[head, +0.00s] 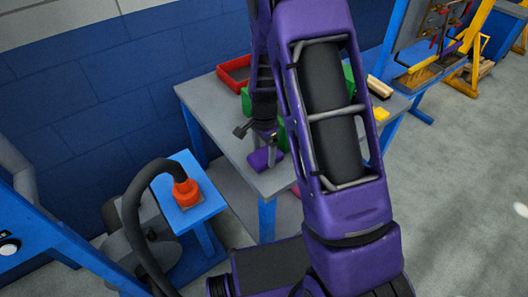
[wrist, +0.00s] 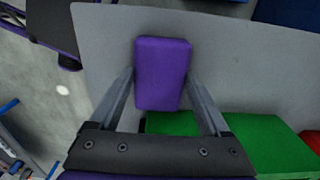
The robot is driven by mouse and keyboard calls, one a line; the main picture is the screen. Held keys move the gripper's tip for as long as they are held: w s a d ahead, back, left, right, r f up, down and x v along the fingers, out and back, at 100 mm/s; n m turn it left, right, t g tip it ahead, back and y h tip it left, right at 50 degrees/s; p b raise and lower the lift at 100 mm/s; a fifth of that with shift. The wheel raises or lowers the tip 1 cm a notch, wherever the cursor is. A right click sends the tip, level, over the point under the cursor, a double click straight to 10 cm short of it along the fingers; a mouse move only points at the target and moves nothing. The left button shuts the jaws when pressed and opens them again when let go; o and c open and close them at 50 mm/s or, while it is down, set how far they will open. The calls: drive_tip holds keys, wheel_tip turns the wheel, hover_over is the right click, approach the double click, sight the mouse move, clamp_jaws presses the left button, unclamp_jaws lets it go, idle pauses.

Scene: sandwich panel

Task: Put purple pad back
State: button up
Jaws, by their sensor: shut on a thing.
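The purple pad (wrist: 162,73) is a small rounded block between the two fingers of my gripper (wrist: 162,85) in the wrist view. My gripper is shut on it, with one finger at each side. In the head view the pad (head: 260,160) shows low beside my gripper (head: 269,152), at the front left part of the grey table (head: 205,98). My arm hides part of the table. I cannot tell whether the pad touches the tabletop.
A green block (wrist: 255,140) lies close to my gripper in the wrist view. A red tray (head: 233,76) stands at the table's back. A small blue stand (head: 178,222) with an orange-red fitting (head: 187,192) is at the left. Bare tabletop surrounds the pad's far end.

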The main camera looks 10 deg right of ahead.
sight(264, 155)
drive_tip(key=o, duration=1)
wheel_tip(264, 155, up, 12)
drive_tip(key=shift+r+p, duration=0.1)
drive_tip(key=shift+p, duration=0.4)
